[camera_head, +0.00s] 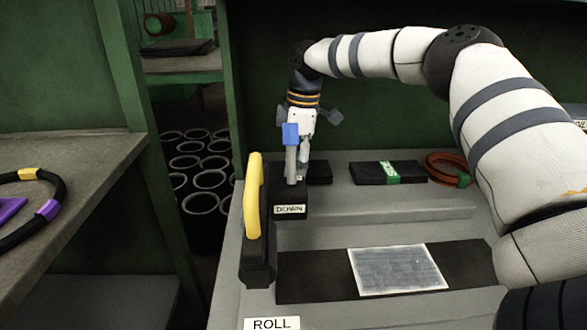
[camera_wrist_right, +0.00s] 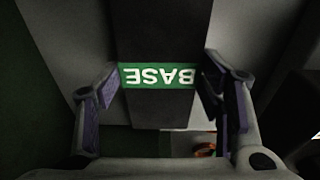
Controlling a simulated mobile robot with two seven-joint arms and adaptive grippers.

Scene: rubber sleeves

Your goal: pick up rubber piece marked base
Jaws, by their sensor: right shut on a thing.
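The black rubber piece with a green band marked BASE (camera_wrist_right: 160,40) fills the middle of the right wrist view, its letters upside down there. My right gripper (camera_wrist_right: 157,92) has one finger on each side of it at the band and is shut on it. In the head view the same gripper (camera_head: 297,178) points down at the back left of the grey bench. A dark end of the piece (camera_head: 320,173) shows just right of the fingers; the rest is hidden by the gripper. My left gripper is not in view.
A yellow-handled lever (camera_head: 252,200) and a block labelled DOWN (camera_head: 290,209) stand close in front of the gripper. Another black piece with a green band (camera_head: 388,172) and a reddish ring (camera_head: 450,168) lie to the right. A pale sheet (camera_head: 397,270) lies in front.

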